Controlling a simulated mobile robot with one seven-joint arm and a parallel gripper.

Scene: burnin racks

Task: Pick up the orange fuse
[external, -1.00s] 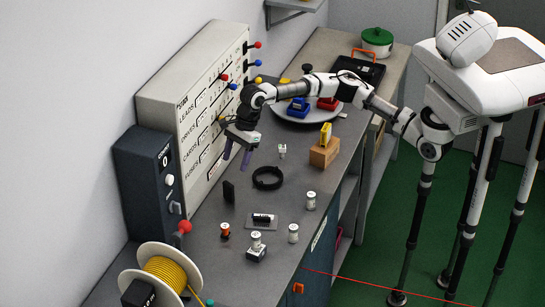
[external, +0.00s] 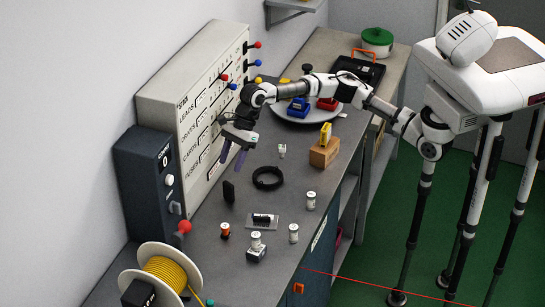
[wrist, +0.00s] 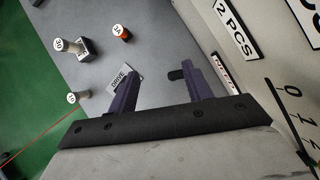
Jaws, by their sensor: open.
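The orange fuse (external: 225,231) is a small upright cylinder with a pale top, standing on the grey bench left of a flat plate. It also shows in the wrist view as an orange piece with a white numbered cap (wrist: 120,33), beyond my fingertips. My gripper (external: 231,168) is open and empty, its two purple fingers apart above the bench near the panel. In the wrist view the fingers (wrist: 160,72) are spread, with the fuse up and left of them. The gripper does not touch the fuse.
White fuses stand nearby (external: 311,200) (external: 293,233), and another sits in a dark block (external: 257,252). A black upright piece (external: 228,192) stands between gripper and fuse. A black cable coil (external: 268,178), grey panel (external: 185,100), dark switch box (external: 145,175) and yellow wire spool (external: 165,272) are around.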

